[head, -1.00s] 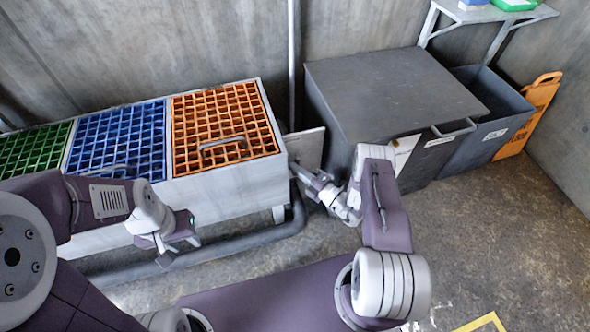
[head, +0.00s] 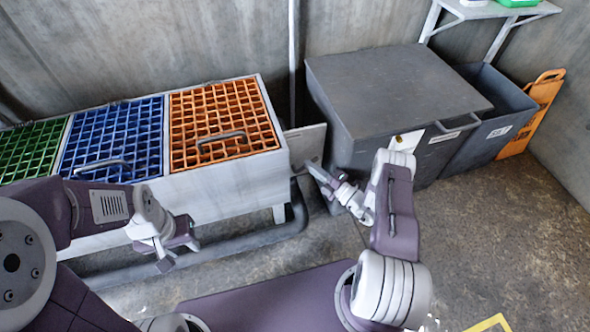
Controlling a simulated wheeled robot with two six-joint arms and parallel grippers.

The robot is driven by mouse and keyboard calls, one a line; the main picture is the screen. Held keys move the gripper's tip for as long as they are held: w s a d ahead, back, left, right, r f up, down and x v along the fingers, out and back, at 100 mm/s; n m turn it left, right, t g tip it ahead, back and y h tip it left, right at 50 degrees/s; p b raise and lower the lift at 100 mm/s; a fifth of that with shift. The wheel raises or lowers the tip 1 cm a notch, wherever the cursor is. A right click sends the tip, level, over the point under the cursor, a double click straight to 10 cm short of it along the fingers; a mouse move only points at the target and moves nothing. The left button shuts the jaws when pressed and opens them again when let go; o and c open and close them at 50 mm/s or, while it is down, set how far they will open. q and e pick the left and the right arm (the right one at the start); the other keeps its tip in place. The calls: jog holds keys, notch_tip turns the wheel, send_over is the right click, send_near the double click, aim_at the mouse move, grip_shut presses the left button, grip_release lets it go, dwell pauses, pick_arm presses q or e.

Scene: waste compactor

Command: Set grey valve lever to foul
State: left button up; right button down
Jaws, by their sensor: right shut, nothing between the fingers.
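My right gripper (head: 313,169) is shut and empty. Its tips are at the lower edge of a small grey plate (head: 307,143) at the right end of the grated trough. I cannot tell whether they touch it. No grey valve lever can be made out for certain; the gripper and the trough's end may hide it. No foul marking is readable. My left gripper (head: 180,252) is open and empty in front of the trough, below the blue grate.
The pale trough (head: 235,190) carries green, blue and orange (head: 222,118) grates. A dark pipe (head: 250,238) runs low along its front. A large grey lidded box (head: 390,85) and a dark bin (head: 500,115) stand right. Floor at lower right is mostly clear.

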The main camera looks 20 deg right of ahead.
jog(key=shift+d+f+b, duration=0.3)
jog(key=shift+d+f, duration=0.1)
jog(key=shift+d, duration=0.05)
jog(key=shift+f, duration=0.1)
dwell(0.4)
